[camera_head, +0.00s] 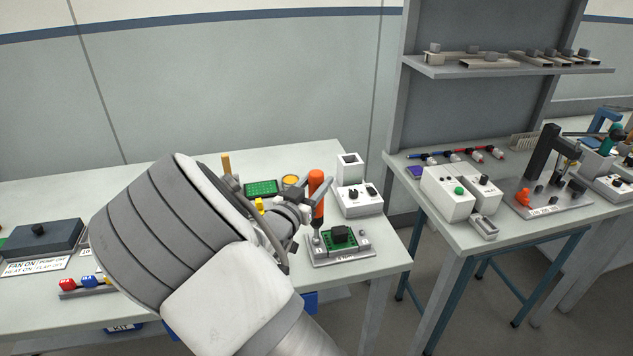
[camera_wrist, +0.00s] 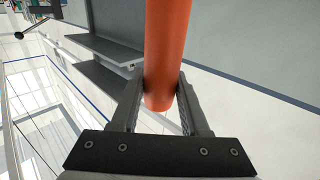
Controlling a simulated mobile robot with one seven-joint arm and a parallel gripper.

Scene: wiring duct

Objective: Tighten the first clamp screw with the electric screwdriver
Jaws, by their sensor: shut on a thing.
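An orange-handled electric screwdriver (camera_head: 317,191) stands upright in my gripper (camera_head: 318,187). The gripper is shut on its handle; in the wrist view the orange handle (camera_wrist: 164,60) sits between both fingers (camera_wrist: 160,100). The lower end of the screwdriver is over the left part of a grey fixture plate (camera_head: 355,256) at the table's right end. A green board with a dark block (camera_head: 340,235) is on the plate. The clamp screw is too small to make out, and I cannot tell whether the tip touches it.
A white box with knobs (camera_head: 359,200) stands just behind the fixture. A green board (camera_head: 261,188) and a yellow round thing (camera_head: 290,180) lie behind my arm. A second table (camera_head: 460,236) with white boxes stands to the right, across a gap.

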